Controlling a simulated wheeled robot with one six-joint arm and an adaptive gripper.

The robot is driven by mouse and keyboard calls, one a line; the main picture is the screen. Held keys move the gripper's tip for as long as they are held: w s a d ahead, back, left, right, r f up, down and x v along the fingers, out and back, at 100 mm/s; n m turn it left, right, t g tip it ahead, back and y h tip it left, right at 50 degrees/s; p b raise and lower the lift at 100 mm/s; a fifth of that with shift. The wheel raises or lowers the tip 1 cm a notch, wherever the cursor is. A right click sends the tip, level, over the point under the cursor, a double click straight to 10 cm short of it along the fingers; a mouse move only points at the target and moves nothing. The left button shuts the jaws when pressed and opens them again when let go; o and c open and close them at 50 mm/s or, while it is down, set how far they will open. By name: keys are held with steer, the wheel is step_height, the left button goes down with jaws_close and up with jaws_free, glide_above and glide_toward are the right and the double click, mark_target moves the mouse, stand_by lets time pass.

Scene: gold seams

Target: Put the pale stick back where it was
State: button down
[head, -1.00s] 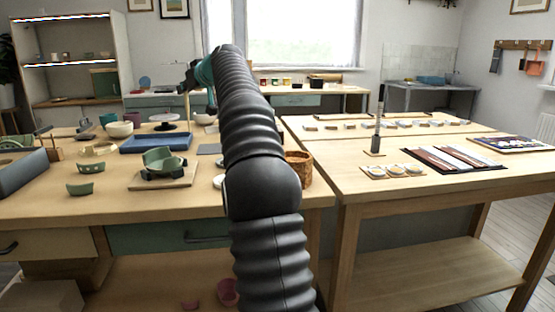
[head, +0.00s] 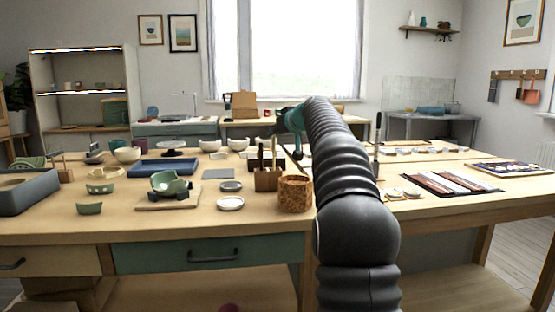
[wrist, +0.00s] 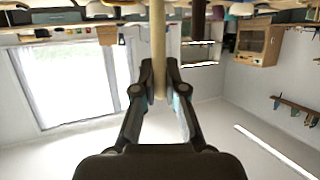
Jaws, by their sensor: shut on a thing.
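My gripper (wrist: 160,88) is shut on the pale stick (wrist: 158,40) in the wrist view, where the picture is upside down. The stick runs from between the fingertips up to the picture's top edge, so its far end is cut off. A wooden holder (head: 267,181) with a few upright tools stands on the near table, left of my arm. I cannot tell from these frames where the stick stood before.
A woven cork-coloured pot (head: 295,194) stands right of the holder, close to my arm. White dishes (head: 230,204), a green bowl (head: 168,184) on a board and a blue tray (head: 162,167) lie to the left. The table front (head: 200,228) is fairly clear.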

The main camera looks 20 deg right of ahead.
steer(key=shift+d+f+b, duration=0.1)
steer(key=shift+f+b, duration=0.45)
steer(key=shift+f, duration=2.05)
steer(key=c, duration=1.2)
jaws_free()
steer(key=shift+c, duration=0.2)
steer(key=shift+r, duration=0.3)
steer(key=b+v, duration=0.2)
steer(key=v, duration=1)
steer(key=shift+f, duration=0.2)
steer(key=shift+s, duration=0.1)
